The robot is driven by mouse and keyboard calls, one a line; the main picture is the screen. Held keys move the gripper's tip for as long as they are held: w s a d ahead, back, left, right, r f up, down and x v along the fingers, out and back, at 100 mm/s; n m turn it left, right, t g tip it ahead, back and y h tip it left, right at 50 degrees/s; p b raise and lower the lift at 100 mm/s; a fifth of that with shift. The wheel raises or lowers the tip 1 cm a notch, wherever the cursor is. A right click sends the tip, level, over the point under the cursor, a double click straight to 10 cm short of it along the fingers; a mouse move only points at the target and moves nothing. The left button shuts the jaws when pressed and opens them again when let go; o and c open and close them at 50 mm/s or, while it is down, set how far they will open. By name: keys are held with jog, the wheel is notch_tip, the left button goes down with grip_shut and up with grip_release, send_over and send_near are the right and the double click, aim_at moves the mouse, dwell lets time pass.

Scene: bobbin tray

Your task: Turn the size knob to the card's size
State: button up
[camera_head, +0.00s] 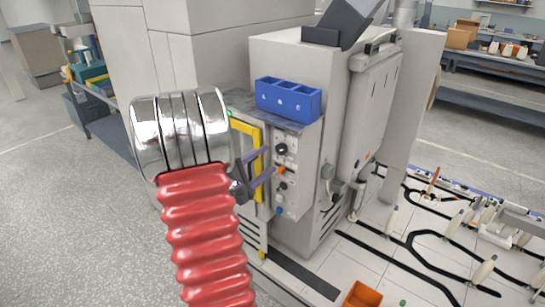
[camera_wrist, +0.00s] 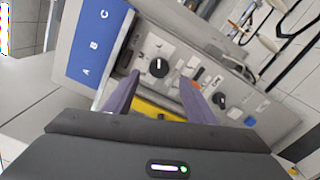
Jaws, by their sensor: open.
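The control panel (camera_head: 294,160) is on the front of a grey machine. An upper black round knob (camera_head: 281,149) with a white mark shows on it, and in the wrist view this knob (camera_wrist: 159,67) appears between and just beyond my fingertips. A lower black knob (camera_head: 283,185) also shows in the wrist view (camera_wrist: 219,100). I cannot read which one is the size knob. My gripper (camera_head: 271,160), with purple fingers, is open and empty in front of the panel; in the wrist view its fingers (camera_wrist: 159,77) are apart. No readable card shows.
A blue three-part bin (camera_head: 288,98), lettered A, B and C in the wrist view, stands on the ledge above the panel. An orange part (camera_head: 281,170) sits between the knobs. A yellow frame (camera_wrist: 157,111) is beside the panel. An orange bin (camera_head: 362,295) lies lower right.

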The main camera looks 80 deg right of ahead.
jog(key=v, duration=0.7)
jog(key=shift+a, duration=0.15)
dwell(0.6)
